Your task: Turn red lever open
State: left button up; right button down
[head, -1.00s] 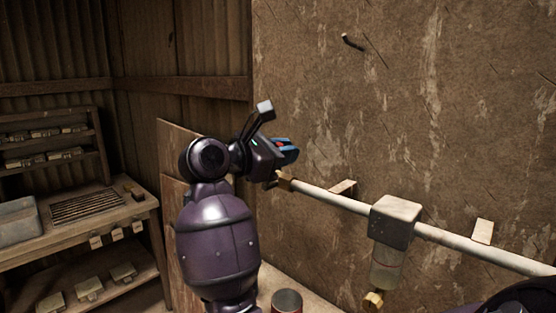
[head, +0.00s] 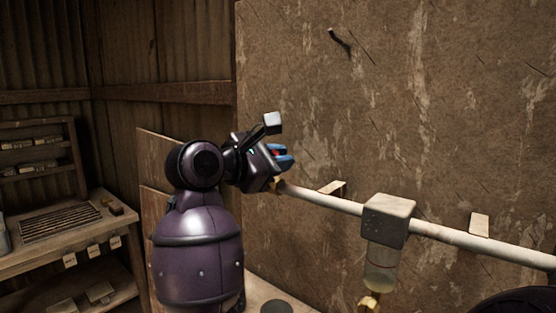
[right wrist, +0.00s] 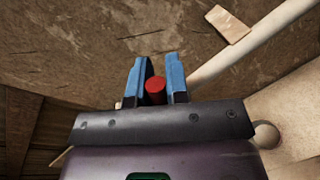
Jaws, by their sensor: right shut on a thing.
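The red lever (right wrist: 155,89) shows as a red rounded end between the blue fingers of my right gripper (right wrist: 156,72) in the right wrist view. In the head view my right gripper (head: 284,156) is at the left end of a white pipe on the wall. It is shut on the red lever, of which only a little red (head: 276,152) shows between the fingers. A brass fitting (head: 278,186) sits at the pipe end just below the gripper. The rest of the lever and its mount are hidden. My left gripper is not in view.
A brass tap (head: 369,301) hangs under the cup. A wooden bench (head: 60,252) stands at the left.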

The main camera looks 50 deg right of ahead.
jog(key=c, duration=1.1)
grip_release()
notch_tip(320, 180, up, 20)
jog(key=p, duration=0.2)
